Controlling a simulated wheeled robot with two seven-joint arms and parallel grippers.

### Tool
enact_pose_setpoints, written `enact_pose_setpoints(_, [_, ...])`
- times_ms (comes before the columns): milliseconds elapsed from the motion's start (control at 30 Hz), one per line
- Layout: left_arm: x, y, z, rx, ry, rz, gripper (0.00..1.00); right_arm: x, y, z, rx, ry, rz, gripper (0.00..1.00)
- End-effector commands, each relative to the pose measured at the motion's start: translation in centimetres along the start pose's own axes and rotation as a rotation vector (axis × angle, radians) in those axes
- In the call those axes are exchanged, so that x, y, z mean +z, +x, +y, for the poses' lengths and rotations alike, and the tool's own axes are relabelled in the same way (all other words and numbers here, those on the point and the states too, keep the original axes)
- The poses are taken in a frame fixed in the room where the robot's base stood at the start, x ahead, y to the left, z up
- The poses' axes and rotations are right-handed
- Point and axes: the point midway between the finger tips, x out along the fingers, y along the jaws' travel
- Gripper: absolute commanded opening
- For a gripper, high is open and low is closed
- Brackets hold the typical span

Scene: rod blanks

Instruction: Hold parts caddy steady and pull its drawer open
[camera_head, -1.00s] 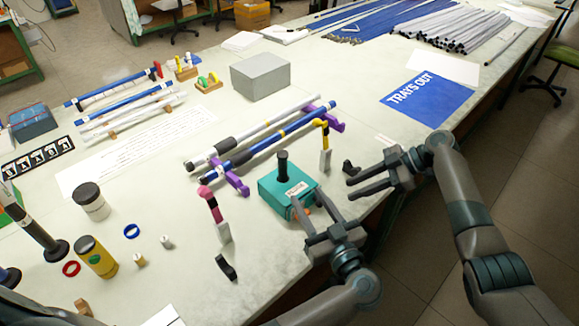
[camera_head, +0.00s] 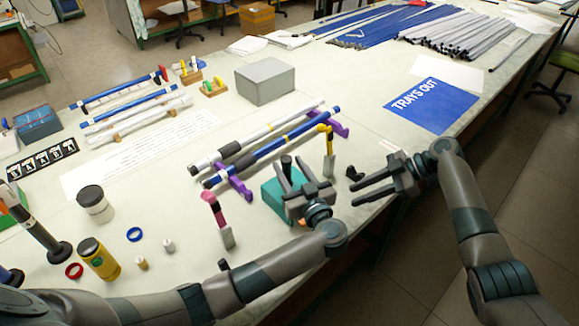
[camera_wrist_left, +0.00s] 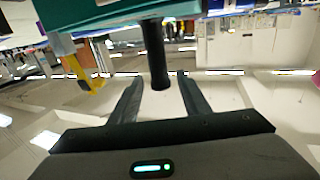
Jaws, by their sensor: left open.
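The parts caddy (camera_head: 272,196) is a teal box on the table near its front edge, partly hidden behind my left gripper. A black upright post (camera_head: 286,163) rises from its top. It also shows in the left wrist view (camera_wrist_left: 154,55), hanging down from the teal body (camera_wrist_left: 110,18) in that upside-down picture. My left gripper (camera_head: 291,170) is open, with its fingers spread on either side of the post and not closed on it. A small orange bit (camera_head: 302,222) shows at the caddy's front; the drawer face is mostly hidden. My right gripper (camera_head: 371,180) is open and empty, right of the caddy.
A pink-handled tool (camera_head: 213,208) stands left of the caddy and a yellow-handled tool (camera_head: 327,140) behind it. A small black piece (camera_head: 354,173) lies between the caddy and my right gripper. Rods on purple rests (camera_head: 239,184) lie behind.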

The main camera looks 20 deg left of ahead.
Motion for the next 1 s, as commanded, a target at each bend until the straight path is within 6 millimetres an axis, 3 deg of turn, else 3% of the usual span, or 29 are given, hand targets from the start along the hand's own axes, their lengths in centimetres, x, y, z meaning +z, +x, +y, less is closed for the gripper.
enact_pose_setpoints(400, [-0.03,0.59,0.02,0.0,-0.001,0.0,0.43,0.0,0.0,0.0,0.0,0.0,0.0,0.31])
enact_pose_setpoints(600, [-0.03,0.57,0.02,0.0,-0.001,0.0,0.0,0.0,0.0,0.0,0.0,0.0,0.0,0.31])
enact_pose_setpoints(1000, [0.0,0.56,0.02,0.0,-0.001,-0.001,0.0,0.56,0.77,-0.57,0.035,0.107,0.052,0.28])
